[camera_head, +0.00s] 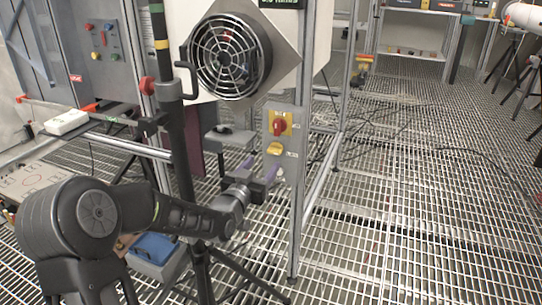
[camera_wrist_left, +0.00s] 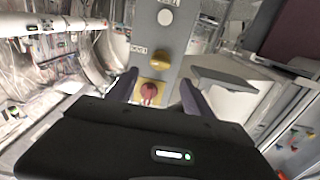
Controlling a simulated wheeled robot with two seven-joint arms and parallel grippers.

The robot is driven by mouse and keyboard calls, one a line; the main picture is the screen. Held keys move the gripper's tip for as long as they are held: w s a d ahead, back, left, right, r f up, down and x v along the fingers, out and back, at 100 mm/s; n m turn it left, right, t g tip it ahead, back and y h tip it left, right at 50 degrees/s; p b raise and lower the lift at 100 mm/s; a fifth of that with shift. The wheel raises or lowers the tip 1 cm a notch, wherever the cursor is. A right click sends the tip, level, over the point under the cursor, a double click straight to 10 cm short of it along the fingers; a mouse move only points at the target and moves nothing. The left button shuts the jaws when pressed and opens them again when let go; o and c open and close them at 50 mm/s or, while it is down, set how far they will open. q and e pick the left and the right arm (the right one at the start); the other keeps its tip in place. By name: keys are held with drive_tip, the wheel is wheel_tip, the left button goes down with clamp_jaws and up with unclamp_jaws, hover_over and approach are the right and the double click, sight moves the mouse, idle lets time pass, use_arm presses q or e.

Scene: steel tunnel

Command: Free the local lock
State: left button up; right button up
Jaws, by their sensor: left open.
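A narrow grey control panel (camera_head: 290,165) stands upright on a metal post. It carries a red rotary knob (camera_head: 280,126) on a yellow plate and a yellow knob (camera_head: 275,149) below it. The labels are too small to read. In the left wrist view the picture is turned over: the red knob (camera_wrist_left: 150,92) lies between the fingers' outlines, with the yellow knob (camera_wrist_left: 158,64) and a round white piece (camera_wrist_left: 166,17) above. My left gripper (camera_head: 266,178) is open, with purple fingers, in front of the panel's lower part below the yellow knob. It holds nothing. My right gripper is out of view.
A large round fan (camera_head: 230,57) sits up and left of the panel. A black tripod stand (camera_head: 186,150) rises beside my left arm. The grated floor to the right is mostly open, with cables (camera_head: 480,160).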

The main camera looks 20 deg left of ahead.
sight(273, 152)
use_arm(q)
drive_tip(key=w, duration=0.7)
drive_tip(key=shift+w+a+b, duration=0.15)
drive_tip(key=shift+a+b, duration=0.05)
drive_tip(key=shift+b, duration=0.2)
clamp_jaws()
